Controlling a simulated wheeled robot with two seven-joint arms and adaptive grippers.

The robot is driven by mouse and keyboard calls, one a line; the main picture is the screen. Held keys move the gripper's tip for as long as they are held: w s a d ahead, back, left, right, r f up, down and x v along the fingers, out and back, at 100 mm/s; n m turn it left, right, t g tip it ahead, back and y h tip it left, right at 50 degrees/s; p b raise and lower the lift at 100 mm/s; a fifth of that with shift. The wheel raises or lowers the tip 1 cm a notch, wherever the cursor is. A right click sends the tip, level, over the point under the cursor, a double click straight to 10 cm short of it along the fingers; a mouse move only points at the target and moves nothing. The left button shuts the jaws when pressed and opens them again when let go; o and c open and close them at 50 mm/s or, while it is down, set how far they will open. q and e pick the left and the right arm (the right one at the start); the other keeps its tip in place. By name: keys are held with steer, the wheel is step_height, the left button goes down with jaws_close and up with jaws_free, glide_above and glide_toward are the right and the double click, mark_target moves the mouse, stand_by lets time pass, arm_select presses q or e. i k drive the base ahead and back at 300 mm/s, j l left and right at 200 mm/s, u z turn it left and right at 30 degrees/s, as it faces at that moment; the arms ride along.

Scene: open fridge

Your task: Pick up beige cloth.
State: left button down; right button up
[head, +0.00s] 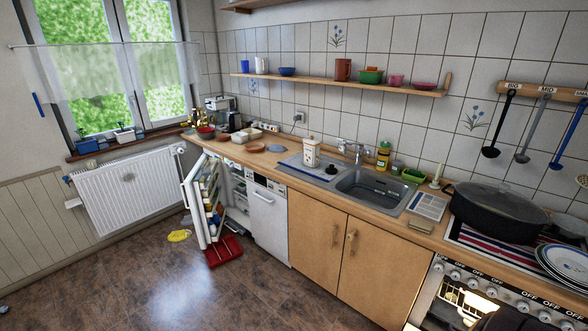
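A small folded beige piece (421,225) lies on the wooden counter, at the front edge to the right of the sink. It looks like the beige cloth, but it is too small to be sure. A yellow crumpled cloth-like thing (179,236) lies on the floor left of the open fridge. Neither of my grippers is in view.
The fridge door (196,213) stands open, with a red drawer (223,252) on the floor before it. The sink (375,190), a black pot (495,210) and stacked plates (562,262) line the counter. Open floor lies at the front left.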

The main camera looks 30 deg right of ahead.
mark_target(424, 227)
steer(key=i+u, duration=0.1)
steer(key=i, duration=0.7)
steer(key=i+z, duration=0.35)
steer(key=i+j+z, duration=0.1)
steer(key=i+z, duration=0.55)
steer(key=z, duration=0.2)
steer(key=i+z, duration=0.4)
steer(key=i+j+z, duration=0.1)
steer(key=z, duration=0.35)
steer(key=i+j+z, duration=0.2)
steer(key=z, duration=0.2)
steer(key=i+j+z, duration=0.65)
steer(key=z, duration=0.2)
steer(key=i+j, duration=0.05)
